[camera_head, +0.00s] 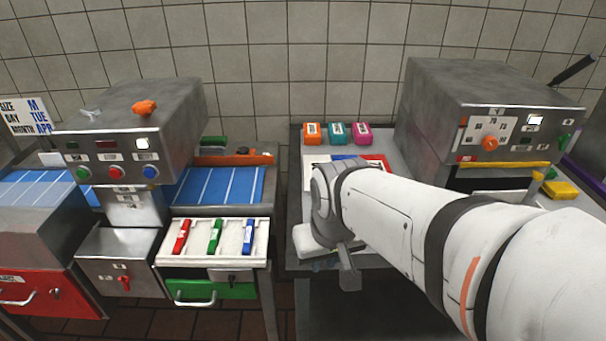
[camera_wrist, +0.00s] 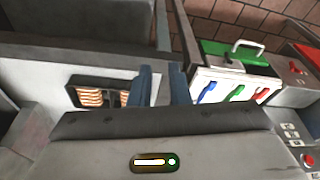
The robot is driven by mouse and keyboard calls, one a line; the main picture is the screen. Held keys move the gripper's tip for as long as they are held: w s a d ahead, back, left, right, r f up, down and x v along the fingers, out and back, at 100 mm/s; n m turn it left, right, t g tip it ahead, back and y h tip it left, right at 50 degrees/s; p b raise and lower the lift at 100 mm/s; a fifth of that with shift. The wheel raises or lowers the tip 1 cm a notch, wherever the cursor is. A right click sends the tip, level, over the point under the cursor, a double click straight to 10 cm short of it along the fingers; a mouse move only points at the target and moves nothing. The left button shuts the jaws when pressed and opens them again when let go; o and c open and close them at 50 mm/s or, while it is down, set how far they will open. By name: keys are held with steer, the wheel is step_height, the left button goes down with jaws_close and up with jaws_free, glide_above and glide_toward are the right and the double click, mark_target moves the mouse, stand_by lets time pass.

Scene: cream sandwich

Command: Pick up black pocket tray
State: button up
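A black pocket tray (camera_wrist: 74,98) with orange-and-white striped contents lies on a white surface in the wrist view. It is left of the gap between my fingers. My left finger overlaps the tray's right end in the picture. My gripper (camera_wrist: 162,72) is open, with two blue-grey fingers apart and nothing visible between them. Whether a finger touches the tray cannot be told. In the head view I cannot make out the tray; my arm covers much of that counter. A grey part of my gripper (camera_head: 348,272) shows at the counter's front edge.
A white tray (camera_head: 212,260) with red, green and blue handled tools stands left, above a green drawer (camera_head: 212,290). Orange, teal and pink blocks (camera_head: 336,133) sit at the counter's back. Metal machines (camera_head: 145,110) stand left and right (camera_head: 480,90). Floor shows between the counters.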

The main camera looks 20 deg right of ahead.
steer(key=w+d+f+m+p, duration=0.1)
steer(key=w+d+f, duration=0.1)
steer(key=w+d, duration=0.2)
steer(key=w+d+f+m+t+p, duration=0.1)
steer(key=w+d+f, duration=0.1)
steer(key=w+d, duration=0.3)
steer(key=w+d+f+h+p, duration=0.1)
steer(key=w+d+f, duration=0.1)
steer(key=w+d, duration=0.3)
steer(key=shift+w+f+m+t+p, duration=0.2)
steer(key=shift+w+m+t+p, duration=0.15)
steer(key=shift+w, duration=0.65)
steer(key=shift+p+x, duration=0.3)
steer(key=shift+x, duration=2.7)
jaws_close()
